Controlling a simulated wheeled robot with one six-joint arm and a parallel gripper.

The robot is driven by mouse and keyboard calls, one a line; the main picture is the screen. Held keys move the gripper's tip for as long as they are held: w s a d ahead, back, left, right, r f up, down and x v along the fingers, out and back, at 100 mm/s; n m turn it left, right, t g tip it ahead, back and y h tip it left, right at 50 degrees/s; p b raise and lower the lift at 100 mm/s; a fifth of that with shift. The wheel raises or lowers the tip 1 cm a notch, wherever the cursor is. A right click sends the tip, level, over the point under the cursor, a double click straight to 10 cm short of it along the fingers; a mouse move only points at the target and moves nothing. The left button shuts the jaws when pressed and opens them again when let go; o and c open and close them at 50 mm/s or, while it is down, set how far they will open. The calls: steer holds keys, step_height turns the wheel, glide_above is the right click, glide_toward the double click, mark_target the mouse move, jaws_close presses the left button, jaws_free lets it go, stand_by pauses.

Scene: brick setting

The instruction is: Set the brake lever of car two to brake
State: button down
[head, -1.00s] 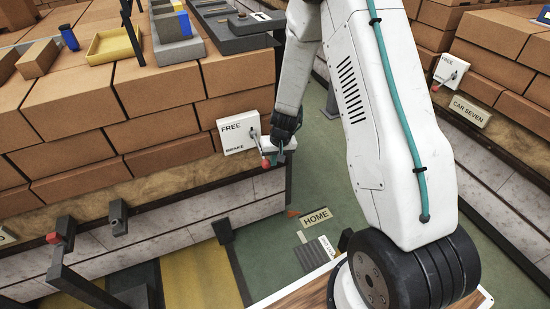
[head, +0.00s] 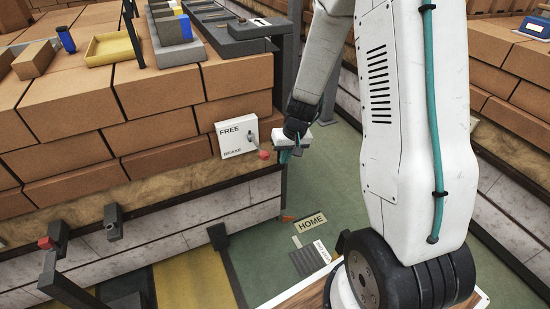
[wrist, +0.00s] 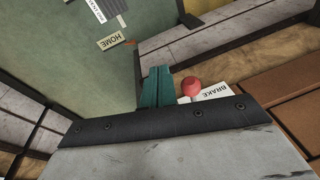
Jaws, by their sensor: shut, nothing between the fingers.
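A white lever plate (head: 236,138) marked FREE at the top and BRAKE at the bottom is on the side of the brick-loaded car. Its lever ends in a red knob (head: 264,155) and slopes down and out, toward the BRAKE end. No car number shows by this plate. My gripper (head: 285,157) is shut and empty just right of the knob. In the wrist view the teal fingers (wrist: 157,88) are together beside the red knob (wrist: 191,88), with the BRAKE label (wrist: 215,91) behind it. They look apart from the knob, though depth is hard to judge.
Stacked bricks (head: 150,90) load the car, with a yellow tray (head: 110,48) and grey blocks on top. A dark post (head: 288,80) stands at the car's corner, near my arm. Green floor with a HOME sign (head: 311,223) lies below. Another brick stack (head: 525,70) is at right.

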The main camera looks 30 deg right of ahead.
steer(key=shift+s+d+r, duration=0.2)
steer(key=shift+s+r, duration=0.2)
steer(key=shift+s, duration=0.1)
steer(key=shift+s+d+r, duration=0.15)
steer(key=shift+s+r, duration=0.2)
steer(key=shift+s, duration=0.1)
